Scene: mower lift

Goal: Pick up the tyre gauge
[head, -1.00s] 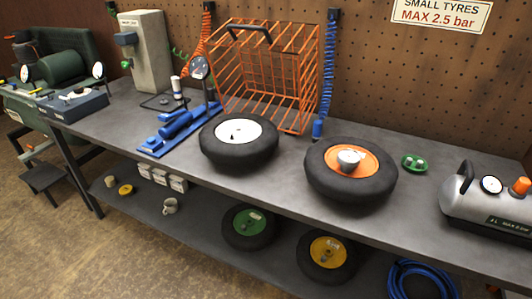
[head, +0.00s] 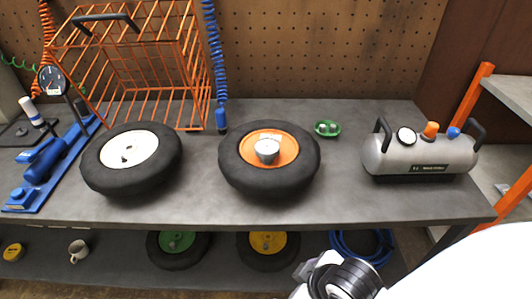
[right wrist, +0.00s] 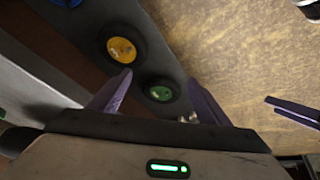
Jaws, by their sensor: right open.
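A small round gauge with a pale face and silver body (head: 266,150), which looks like the tyre gauge, sits on the orange hub of a black-tyred wheel (head: 240,180) on the bench. In the right wrist view my right gripper (right wrist: 160,76) is open and empty, its purple fingers apart. It is over the lower shelf side, away from the gauge. Part of my right arm shows at the bottom of the head view, with the fingers not visible there. Two purple prongs at the right wrist view's right edge look like my left gripper (right wrist: 270,103); its opening is unclear.
On the bench (head: 350,205) stand a white-hubbed wheel (head: 110,180), a green dish (head: 327,128), a silver air tank (head: 415,155), a blue foot pump (head: 45,160) and an orange cage (head: 150,75). Green-hubbed (head: 178,242) and yellow-hubbed (head: 267,243) wheels are on the lower shelf.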

